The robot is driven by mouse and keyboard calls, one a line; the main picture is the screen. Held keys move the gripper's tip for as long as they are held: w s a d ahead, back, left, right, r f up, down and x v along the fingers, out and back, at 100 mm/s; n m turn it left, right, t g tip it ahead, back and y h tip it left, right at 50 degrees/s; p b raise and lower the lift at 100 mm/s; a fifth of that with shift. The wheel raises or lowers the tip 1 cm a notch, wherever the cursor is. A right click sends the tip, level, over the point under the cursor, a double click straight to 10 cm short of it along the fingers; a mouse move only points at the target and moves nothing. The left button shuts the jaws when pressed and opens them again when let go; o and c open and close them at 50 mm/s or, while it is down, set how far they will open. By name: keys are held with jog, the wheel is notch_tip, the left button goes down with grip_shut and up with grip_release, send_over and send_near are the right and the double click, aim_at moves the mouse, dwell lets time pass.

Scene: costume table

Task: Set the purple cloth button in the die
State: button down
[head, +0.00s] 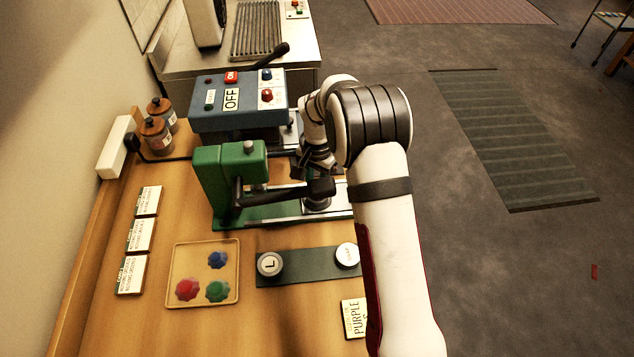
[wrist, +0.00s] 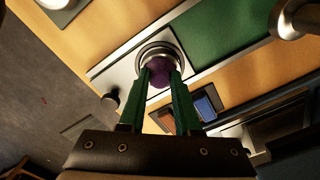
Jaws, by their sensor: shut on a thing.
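The purple cloth button (wrist: 160,75) is between the two green fingertips of my gripper (wrist: 161,82) in the wrist view. My gripper is shut on it. The button overlaps the round metal die (wrist: 172,47) in that view; I cannot tell whether it touches the die or is just above it. The die sits on a silver slide plate of the green press (head: 228,178). In the head view, the die (head: 316,204) is partly covered by the press's dark handle, and my gripper (head: 316,165) is just behind it. The button cannot be made out in the head view.
A tray (head: 236,293) holds red, blue and green cloth buttons. A dark strip (head: 305,268) carries two round pale pieces, one marked L. A blue box (head: 215,122) marked OFF stands behind the press. A card reading PURPLE (head: 354,318) lies at the front edge.

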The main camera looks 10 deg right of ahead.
jog(key=shift+f, duration=0.2)
jog(key=c, duration=0.9)
grip_release()
jog(key=shift+r, duration=0.1)
notch_tip(320, 180, up, 11)
